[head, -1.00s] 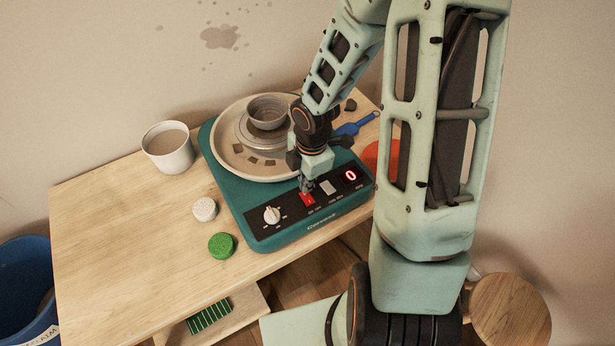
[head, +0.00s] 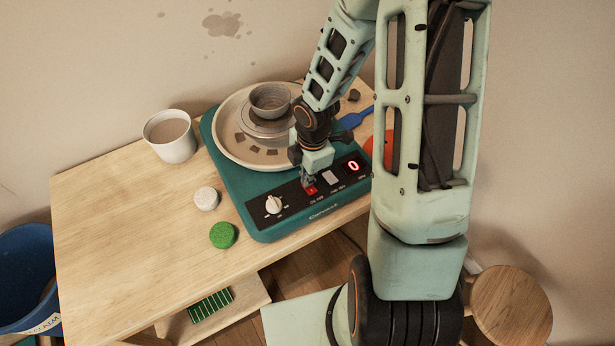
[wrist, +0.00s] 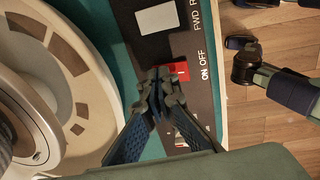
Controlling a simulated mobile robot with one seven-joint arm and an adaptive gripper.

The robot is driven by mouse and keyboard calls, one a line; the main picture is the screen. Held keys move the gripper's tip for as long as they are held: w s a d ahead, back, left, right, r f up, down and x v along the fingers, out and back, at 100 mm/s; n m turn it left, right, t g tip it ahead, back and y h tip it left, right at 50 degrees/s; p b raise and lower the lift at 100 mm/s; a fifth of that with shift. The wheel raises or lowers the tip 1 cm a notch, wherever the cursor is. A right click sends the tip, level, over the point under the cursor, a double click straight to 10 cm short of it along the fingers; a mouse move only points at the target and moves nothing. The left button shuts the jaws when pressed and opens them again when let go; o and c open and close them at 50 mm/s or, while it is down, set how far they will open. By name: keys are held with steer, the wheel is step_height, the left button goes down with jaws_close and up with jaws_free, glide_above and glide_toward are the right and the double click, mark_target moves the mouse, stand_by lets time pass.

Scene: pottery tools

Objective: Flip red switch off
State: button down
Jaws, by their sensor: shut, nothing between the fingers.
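The red switch (head: 312,190) sits on the black control panel of the teal pottery wheel (head: 262,222). In the wrist view the red switch (wrist: 180,71) shows beside the fingertips, partly hidden by them, with "ON OFF" printed next to it. My gripper (head: 308,183) is shut and empty, pointing down at the switch. In the wrist view its fingertips (wrist: 160,82) overlap the switch's edge; I cannot tell whether they touch it. The red display (head: 353,166) is lit and reads 0.
A white knob (head: 273,204) and a pale button (head: 330,177) flank the switch. A clay bowl (head: 270,99) stands on the wheel. A cup (head: 170,136), a white sponge (head: 206,198) and a green one (head: 222,235) are on the table to the left, where bare wood is free.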

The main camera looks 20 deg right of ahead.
steer(key=shift+s, duration=0.1)
steer(key=shift+s+d+r, duration=0.15)
steer(key=shift+s+d, duration=0.05)
steer(key=shift+s, duration=0.5)
steer(key=shift+w+a+r+p, duration=0.1)
steer(key=shift+r+p, duration=0.45)
steer(key=shift+p, duration=0.05)
step_height(320, 180, up, 13)
steer(key=w+p, duration=0.1)
steer(key=p, duration=0.4)
steer(key=shift+w+a, duration=0.15)
steer(key=shift+w, duration=0.1)
steer(key=shift+f, duration=0.1)
